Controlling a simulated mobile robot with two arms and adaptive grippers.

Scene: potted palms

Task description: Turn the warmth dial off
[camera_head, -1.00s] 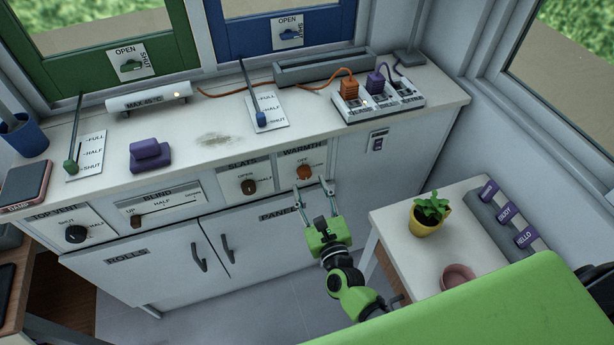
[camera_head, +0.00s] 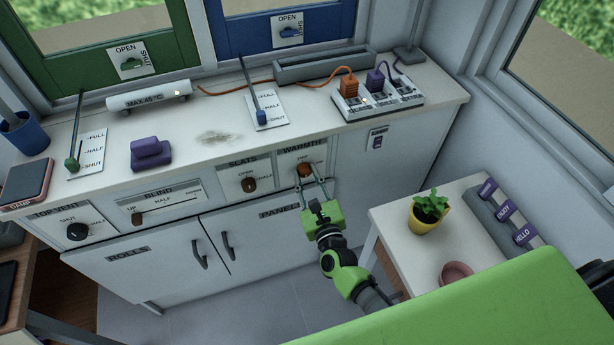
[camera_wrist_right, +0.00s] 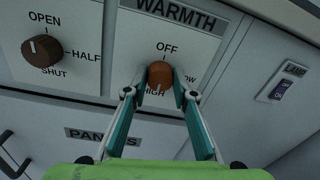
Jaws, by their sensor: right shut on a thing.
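The warmth dial (camera_head: 305,170) is an orange-brown round knob on the white panel under the WARMTH label, on the cabinet front. In the right wrist view the dial (camera_wrist_right: 160,76) has OFF printed above it, LOW to the right, partly hidden, and HIGH below. Its pale pointer mark faces down, towards HIGH. My right gripper (camera_head: 305,182) is shut on the dial, one fingertip on each side of it; the wrist view shows the fingers (camera_wrist_right: 158,90) closely flanking it. My left gripper is not in view.
The brown slats dial (camera_head: 250,185) is just left of the warmth panel. A lamp switch (camera_head: 377,141) is to the right. A small white table (camera_head: 392,225) with a yellow potted plant (camera_head: 428,213) and a pink bowl (camera_head: 457,273) stands right of my right arm.

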